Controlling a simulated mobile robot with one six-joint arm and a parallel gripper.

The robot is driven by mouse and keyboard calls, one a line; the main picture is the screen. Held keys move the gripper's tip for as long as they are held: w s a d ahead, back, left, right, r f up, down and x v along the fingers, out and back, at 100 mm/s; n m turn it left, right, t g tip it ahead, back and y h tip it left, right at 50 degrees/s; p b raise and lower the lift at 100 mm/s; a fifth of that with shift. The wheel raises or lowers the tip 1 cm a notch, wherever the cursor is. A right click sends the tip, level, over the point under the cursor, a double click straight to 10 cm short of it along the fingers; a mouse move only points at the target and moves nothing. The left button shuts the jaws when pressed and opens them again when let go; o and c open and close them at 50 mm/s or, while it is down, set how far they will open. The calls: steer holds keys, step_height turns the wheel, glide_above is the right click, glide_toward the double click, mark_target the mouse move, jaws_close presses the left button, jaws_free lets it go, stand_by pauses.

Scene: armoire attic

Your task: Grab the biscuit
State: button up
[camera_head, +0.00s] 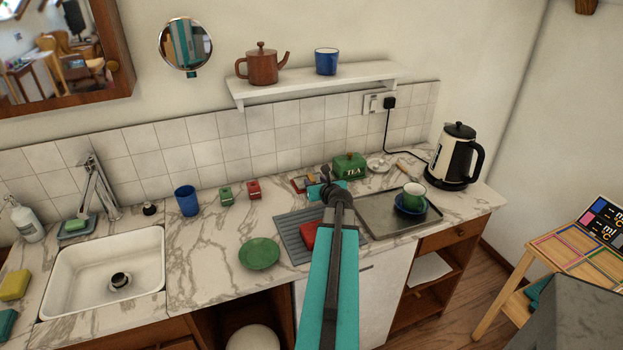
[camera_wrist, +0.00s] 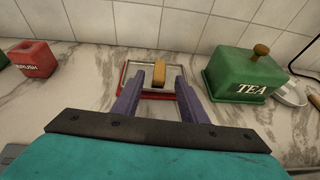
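The biscuit (camera_wrist: 160,70) is a small tan-brown block. In the head view my gripper (camera_head: 327,188) is over the back of the counter beside the red tray (camera_head: 298,185). My arm hides part of that area. Whether the fingers touch the tray cannot be told.
A green TEA box (camera_head: 349,165) stands close on the right, with a white dish (camera_wrist: 290,94) beyond it. A red holder (camera_head: 254,189) stands to the left. A metal tray (camera_head: 390,222) bears a green cup. The wall is close behind.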

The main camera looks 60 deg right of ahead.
mark_target(311, 179)
steer(key=shift+x, duration=1.15)
jaws_close()
